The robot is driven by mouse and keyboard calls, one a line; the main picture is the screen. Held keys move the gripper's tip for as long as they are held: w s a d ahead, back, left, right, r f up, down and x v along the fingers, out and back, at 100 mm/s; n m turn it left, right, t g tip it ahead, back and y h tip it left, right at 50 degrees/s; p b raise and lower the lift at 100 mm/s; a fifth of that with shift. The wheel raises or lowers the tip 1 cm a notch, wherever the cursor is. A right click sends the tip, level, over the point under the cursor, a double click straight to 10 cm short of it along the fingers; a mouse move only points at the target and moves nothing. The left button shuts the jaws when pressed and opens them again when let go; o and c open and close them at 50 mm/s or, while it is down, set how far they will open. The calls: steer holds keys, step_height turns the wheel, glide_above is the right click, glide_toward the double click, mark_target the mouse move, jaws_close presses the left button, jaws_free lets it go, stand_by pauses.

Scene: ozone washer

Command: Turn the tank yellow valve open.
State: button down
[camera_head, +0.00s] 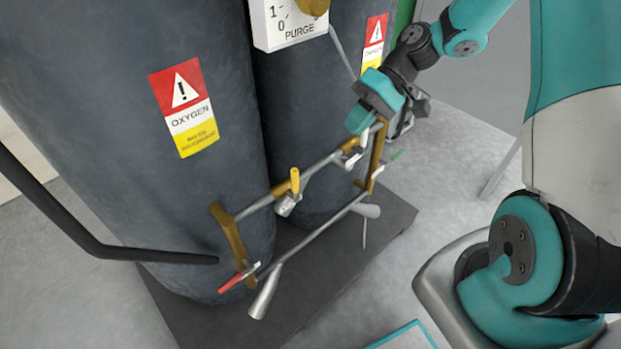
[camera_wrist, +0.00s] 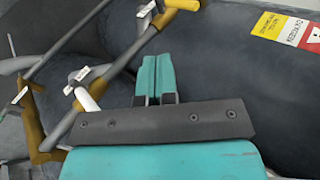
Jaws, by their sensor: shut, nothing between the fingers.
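The yellow valve (camera_head: 295,181) sits on the upper pipe in front of the tanks. Its short yellow handle stands upright over a grey valve body in the head view. In the wrist view a yellow handle (camera_wrist: 167,17), probably the same valve, shows at the top, beyond my fingertips. My gripper (camera_head: 359,121) is at the right end of the pipe frame, above and to the right of the yellow valve and apart from it. In the wrist view its teal fingers (camera_wrist: 155,78) are together with nothing between them.
Brass brackets (camera_head: 233,245) hold two pipes at both ends. Dark tanks (camera_head: 205,60) stand close behind, one with an oxygen label (camera_head: 184,107). The floor at right (camera_head: 455,150) is clear.

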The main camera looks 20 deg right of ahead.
steer(key=b+x, duration=0.1)
steer(key=x, duration=0.3)
steer(key=a+r+x, duration=0.1)
steer(key=x, duration=0.3)
steer(key=b+x, duration=0.1)
steer(key=x, duration=0.3)
steer(key=shift+a+b, duration=0.3)
steer(key=shift+a, duration=0.2)
steer(key=shift+a, duration=0.1)
